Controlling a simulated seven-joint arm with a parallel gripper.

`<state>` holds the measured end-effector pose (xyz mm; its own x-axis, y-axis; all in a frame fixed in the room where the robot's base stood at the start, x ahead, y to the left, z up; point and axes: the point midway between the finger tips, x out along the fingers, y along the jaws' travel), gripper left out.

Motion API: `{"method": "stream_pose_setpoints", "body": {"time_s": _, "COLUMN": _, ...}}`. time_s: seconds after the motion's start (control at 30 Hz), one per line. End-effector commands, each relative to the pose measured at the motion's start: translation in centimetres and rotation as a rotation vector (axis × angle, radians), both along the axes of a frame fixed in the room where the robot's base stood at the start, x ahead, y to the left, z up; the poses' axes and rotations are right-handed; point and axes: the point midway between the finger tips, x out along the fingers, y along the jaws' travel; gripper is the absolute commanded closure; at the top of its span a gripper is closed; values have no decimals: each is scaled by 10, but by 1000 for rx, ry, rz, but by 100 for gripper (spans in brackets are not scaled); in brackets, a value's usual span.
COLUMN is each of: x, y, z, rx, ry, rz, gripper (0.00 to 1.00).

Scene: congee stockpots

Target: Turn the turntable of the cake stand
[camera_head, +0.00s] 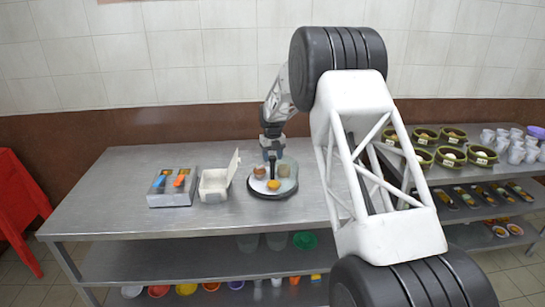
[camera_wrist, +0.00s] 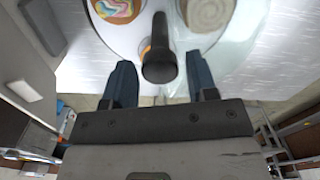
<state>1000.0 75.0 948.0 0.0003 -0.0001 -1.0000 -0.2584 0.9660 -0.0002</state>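The cake stand has a round, clear turntable (camera_head: 286,187) on a dark base, on the steel table. Several small round items sit on it: a brown one (camera_head: 259,172), a pale one (camera_head: 284,170) and an orange one (camera_head: 273,184). My gripper (camera_head: 272,158) points down at the far side of the turntable. In the wrist view, a dark upright peg (camera_wrist: 159,52) rises from the turntable (camera_wrist: 240,40). My gripper (camera_wrist: 160,85) is open, with its fingers apart on either side of the peg's line and visible gaps. Whether the peg's tip lies between the fingertips is unclear.
A white open-lidded box (camera_head: 214,186) stands close left of the stand, and a grey tray with orange and blue items (camera_head: 172,188) farther left. My arm covers the table to the right. The front table edge is clear.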

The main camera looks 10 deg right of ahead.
Motion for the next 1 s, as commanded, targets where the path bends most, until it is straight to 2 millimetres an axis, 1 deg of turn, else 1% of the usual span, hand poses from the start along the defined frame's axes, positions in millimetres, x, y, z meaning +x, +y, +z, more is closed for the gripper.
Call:
{"method": "stream_pose_setpoints", "body": {"time_s": 0.03, "x": 0, "y": 0, "z": 0, "rx": 0, "ry": 0, "rz": 0, "gripper": 40}}
{"method": "stream_pose_setpoints", "body": {"time_s": 0.07, "x": 0, "y": 0, "z": 0, "rx": 0, "ry": 0, "rz": 0, "gripper": 37}}
{"method": "stream_pose_setpoints", "body": {"time_s": 0.37, "x": 0, "y": 0, "z": 0, "rx": 0, "ry": 0, "rz": 0, "gripper": 37}}
{"method": "stream_pose_setpoints", "body": {"time_s": 0.53, "x": 0, "y": 0, "z": 7, "rx": 0, "ry": 0, "rz": 0, "gripper": 37}}
{"method": "stream_pose_setpoints", "body": {"time_s": 0.67, "x": 0, "y": 0, "z": 19, "rx": 0, "ry": -1, "rz": 0, "gripper": 37}}
{"method": "stream_pose_setpoints", "body": {"time_s": 1.0, "x": 0, "y": 0, "z": 61, "rx": 0, "ry": -1, "rz": 0, "gripper": 37}}
